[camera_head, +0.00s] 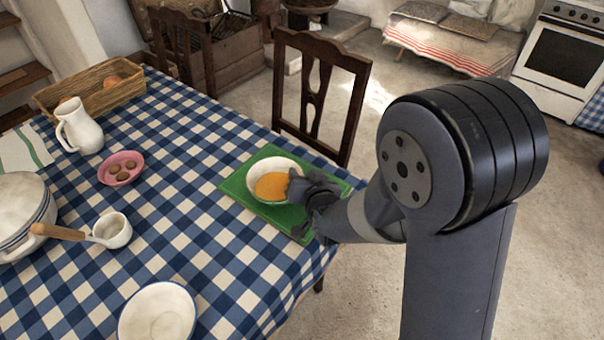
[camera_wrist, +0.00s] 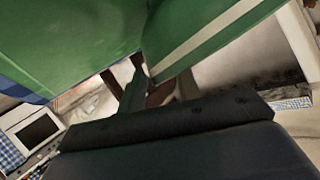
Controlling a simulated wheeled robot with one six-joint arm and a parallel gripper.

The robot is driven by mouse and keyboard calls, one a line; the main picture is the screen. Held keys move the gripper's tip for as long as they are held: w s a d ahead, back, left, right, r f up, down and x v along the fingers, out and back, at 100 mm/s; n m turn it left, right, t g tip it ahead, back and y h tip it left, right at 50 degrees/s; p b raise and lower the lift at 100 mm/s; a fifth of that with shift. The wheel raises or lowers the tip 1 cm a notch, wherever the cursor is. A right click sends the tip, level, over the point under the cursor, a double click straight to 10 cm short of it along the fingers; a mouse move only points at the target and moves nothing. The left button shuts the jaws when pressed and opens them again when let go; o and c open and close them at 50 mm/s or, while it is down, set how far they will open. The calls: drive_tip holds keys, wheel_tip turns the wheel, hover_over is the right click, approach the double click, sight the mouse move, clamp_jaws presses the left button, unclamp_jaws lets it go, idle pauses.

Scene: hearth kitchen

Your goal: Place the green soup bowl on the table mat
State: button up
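The green soup bowl (camera_head: 256,164), pale inside with orange soup in it, appears level over the green table mat (camera_head: 272,216). I cannot tell whether its base touches the mat. My gripper (camera_head: 305,190) is at the bowl's right rim and hides that side of it. In the wrist view, green surfaces fill the upper part, one with a pale stripe, and a dark finger of my gripper shows against them. The finger gap and any contact with the rim are not clear.
A blue checked cloth covers the table (camera_head: 200,225). A white plate (camera_head: 158,314), a ladle (camera_head: 110,231), a pink dish (camera_head: 121,168), a white pitcher (camera_head: 78,127), a tureen (camera_head: 22,212) and a basket (camera_head: 90,90) stand to the left. A chair (camera_head: 318,90) stands behind the mat.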

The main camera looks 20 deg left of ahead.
drive_tip(key=v, duration=1.1)
drive_tip(key=shift+w+a, duration=0.1)
drive_tip(key=x, duration=1.1)
drive_tip(key=shift+w+a+f, duration=0.15)
drive_tip(key=shift+w+f, duration=0.1)
drive_tip(key=shift+w, duration=0.05)
drive_tip(key=shift+r, duration=0.45)
